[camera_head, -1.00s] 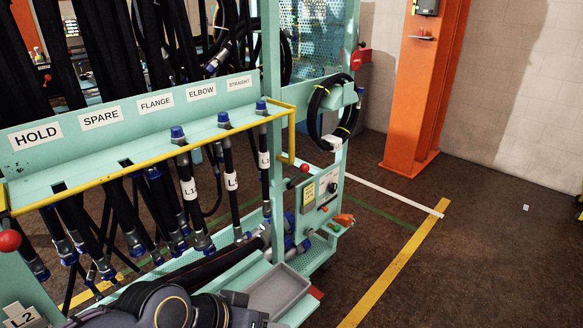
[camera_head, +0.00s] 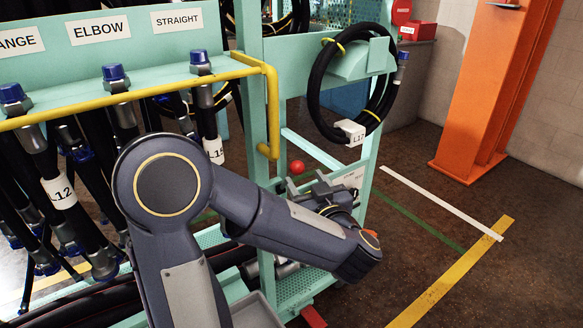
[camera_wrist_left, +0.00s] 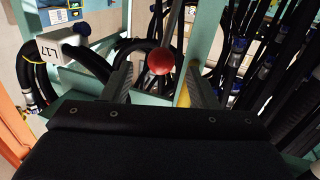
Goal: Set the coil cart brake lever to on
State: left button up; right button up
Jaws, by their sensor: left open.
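A lever with a red ball knob (camera_head: 297,167) stands at the end of the mint-green hose cart (camera_head: 258,120). My left gripper (camera_head: 312,187) is right by the knob, its jaws partly hidden behind my own wrist. In the left wrist view the red knob (camera_wrist_left: 160,61) shows between the two open fingers of the gripper (camera_wrist_left: 160,84), with its thin rod running up and away. I see no clear contact between fingers and knob. My right gripper is out of view.
A coiled black hose (camera_head: 320,100) with a white L17 tag (camera_head: 349,132) hangs just above the gripper. A yellow rail (camera_head: 268,100) edges the rack of hanging hoses at left. An orange column (camera_head: 490,95) stands at right. The floor right of the cart is clear.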

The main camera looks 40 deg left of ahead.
aim_at(294, 165)
pick_arm(q)
jog(key=x, duration=0.7)
jog(key=shift+a, duration=0.3)
grip_shut()
